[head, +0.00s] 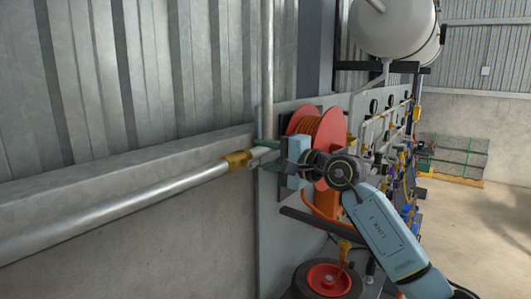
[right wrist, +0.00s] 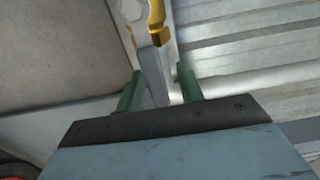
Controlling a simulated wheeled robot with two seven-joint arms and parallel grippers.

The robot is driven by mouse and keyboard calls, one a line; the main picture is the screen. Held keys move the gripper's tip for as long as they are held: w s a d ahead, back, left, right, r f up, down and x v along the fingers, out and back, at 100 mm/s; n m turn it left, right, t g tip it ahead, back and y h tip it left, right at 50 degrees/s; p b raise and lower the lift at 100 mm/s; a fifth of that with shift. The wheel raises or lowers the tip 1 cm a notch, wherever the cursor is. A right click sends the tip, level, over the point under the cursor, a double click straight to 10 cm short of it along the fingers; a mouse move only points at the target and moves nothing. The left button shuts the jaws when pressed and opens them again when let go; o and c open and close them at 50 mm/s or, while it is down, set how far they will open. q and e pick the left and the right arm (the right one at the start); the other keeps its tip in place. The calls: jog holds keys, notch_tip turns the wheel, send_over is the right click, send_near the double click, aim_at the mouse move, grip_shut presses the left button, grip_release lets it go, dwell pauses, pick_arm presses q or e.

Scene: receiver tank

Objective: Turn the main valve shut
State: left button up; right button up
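The main valve has a brass body (head: 236,160) on the silver pipe along the wall, left of my right gripper in the head view. Its brass part also shows at the top of the right wrist view (right wrist: 157,20). A grey lever handle (right wrist: 154,70) reaches from the valve toward my right gripper. My right gripper (head: 264,155) is open, its two green fingers (right wrist: 160,82) on either side of the lever. A gap shows between the lever and the right-hand finger; whether the left-hand finger touches it I cannot tell. My left gripper is out of view.
A red hose reel (head: 330,140) stands on the panel just behind my right gripper. A vertical pipe (head: 267,70) rises by the valve. A white tank (head: 392,25) hangs above. A red-hubbed wheel (head: 328,279) is below. Floor at the right (head: 470,210) is clear.

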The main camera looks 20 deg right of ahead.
grip_shut()
